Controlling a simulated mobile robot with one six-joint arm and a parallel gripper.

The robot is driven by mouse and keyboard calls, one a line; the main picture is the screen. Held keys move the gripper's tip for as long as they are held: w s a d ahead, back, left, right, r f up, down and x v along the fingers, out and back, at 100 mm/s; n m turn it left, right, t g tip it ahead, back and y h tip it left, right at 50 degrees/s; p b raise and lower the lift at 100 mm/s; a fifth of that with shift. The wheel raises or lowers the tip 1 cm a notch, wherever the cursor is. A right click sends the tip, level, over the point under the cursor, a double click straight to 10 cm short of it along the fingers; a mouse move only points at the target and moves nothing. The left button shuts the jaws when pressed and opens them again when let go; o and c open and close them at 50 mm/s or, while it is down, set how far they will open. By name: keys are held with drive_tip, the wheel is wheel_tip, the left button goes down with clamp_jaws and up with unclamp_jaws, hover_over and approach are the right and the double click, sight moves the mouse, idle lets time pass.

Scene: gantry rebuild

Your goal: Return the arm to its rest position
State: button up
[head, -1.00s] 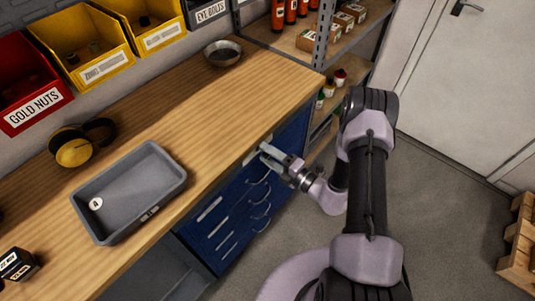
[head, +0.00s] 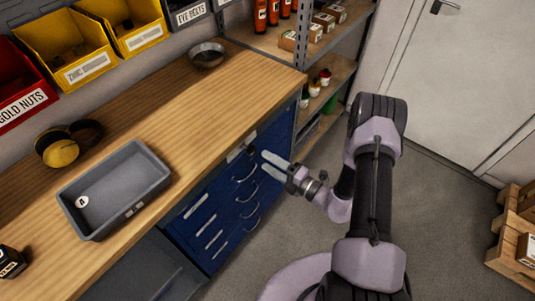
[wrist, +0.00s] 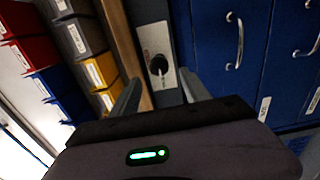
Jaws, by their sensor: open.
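My gripper (head: 275,163) is open and empty in front of the blue drawer cabinet (head: 222,214), just off the bench's right front edge. In the wrist view my two fingers (wrist: 160,92) stand apart. Between and beyond them is a pale plate with a dark round knob or lock (wrist: 158,66). The fingers look apart from the cabinet, with a gap to its front in the head view. My arm is bent, with its elbow raised at the right of the head view.
A grey tray (head: 77,219) and a metal bowl (head: 208,55) are on the wooden bench (head: 180,105). A shelf unit (head: 327,100) stands behind my arm. A wooden pallet or crate (head: 507,243) is at far right. Floor (head: 445,215) right of my arm is clear.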

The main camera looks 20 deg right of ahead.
drive_tip(key=s+a+r+n+g+y, duration=0.2)
drive_tip(key=s+a+r+n+g, duration=0.4)
drive_tip(key=r+n, duration=0.45)
drive_tip(key=s+a+r+n+g+y, duration=0.1)
drive_tip(key=s+a+r+n+g, duration=0.3)
drive_tip(key=a+r+n+g, duration=0.5)
drive_tip(key=s+d+r+n+h, duration=0.3)
drive_tip(key=s+r+n+h, duration=0.2)
drive_tip(key=s+n, duration=0.55)
drive_tip(key=s+d+r+n+t+h, duration=0.3)
drive_tip(key=d+r+n+t+h, duration=0.2)
drive_tip(key=n, duration=0.7)
drive_tip(key=shift+d+r+t+h, duration=0.4)
drive_tip(key=shift+d+t+h, duration=0.4)
drive_tip(key=shift+d, duration=0.45)
